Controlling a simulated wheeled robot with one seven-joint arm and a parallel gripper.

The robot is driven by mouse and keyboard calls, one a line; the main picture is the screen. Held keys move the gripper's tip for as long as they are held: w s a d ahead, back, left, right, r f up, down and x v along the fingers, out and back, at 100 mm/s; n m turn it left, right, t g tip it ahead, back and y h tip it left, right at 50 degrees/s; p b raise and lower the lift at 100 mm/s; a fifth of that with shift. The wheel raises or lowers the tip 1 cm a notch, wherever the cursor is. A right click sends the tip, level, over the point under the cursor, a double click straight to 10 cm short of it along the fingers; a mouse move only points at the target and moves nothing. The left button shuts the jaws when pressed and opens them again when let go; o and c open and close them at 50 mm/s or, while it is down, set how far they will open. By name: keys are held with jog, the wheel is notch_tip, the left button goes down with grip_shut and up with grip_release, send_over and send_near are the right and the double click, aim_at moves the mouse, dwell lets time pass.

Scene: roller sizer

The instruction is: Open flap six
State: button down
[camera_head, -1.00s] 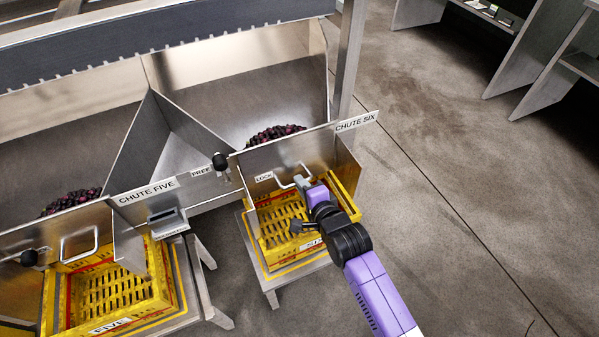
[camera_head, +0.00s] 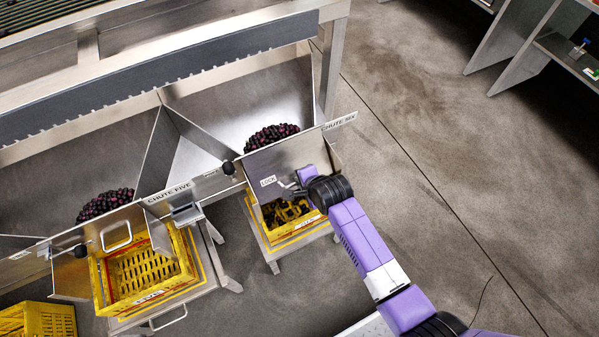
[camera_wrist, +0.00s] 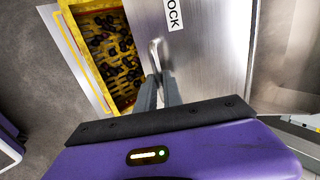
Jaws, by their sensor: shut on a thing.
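Flap six (camera_head: 283,160) is the steel panel with the LOCK label (camera_head: 268,181), beside the CHUTE SIX sign (camera_head: 339,123). My gripper (camera_head: 291,190) is shut on the flap's wire handle, which shows between the fingertips in the wrist view (camera_wrist: 155,50). A black-knobbed lever (camera_head: 229,168) stands at the flap's left edge. Dark fruit (camera_head: 271,137) lies heaped in the chute behind the flap. The yellow crate (camera_head: 298,229) under chute six holds scattered dark fruit, also visible in the wrist view (camera_wrist: 115,47). My arm hides the crate's right part and some of the flap.
Chute five (camera_head: 168,193) is to the left, with its own fruit heap (camera_head: 106,204), wire handle (camera_head: 117,236) and a yellow crate (camera_head: 148,275) that looks empty. Another yellow crate (camera_head: 40,319) stands at lower left. Floor (camera_head: 430,200) to the right is clear; shelves stand at upper right.

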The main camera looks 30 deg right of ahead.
notch_tip(320, 180, up, 7)
jog(key=s+g+p, duration=0.1)
jog(key=g+p, duration=0.1)
jog(key=p, duration=0.7)
jog(key=shift+g, duration=0.4)
jog(key=shift+w+r, duration=0.15)
jog(key=shift+r, duration=0.05)
jog(key=c, duration=1.5)
grip_release()
jog(key=shift+f, duration=0.15)
jog(key=shift+s, duration=0.2)
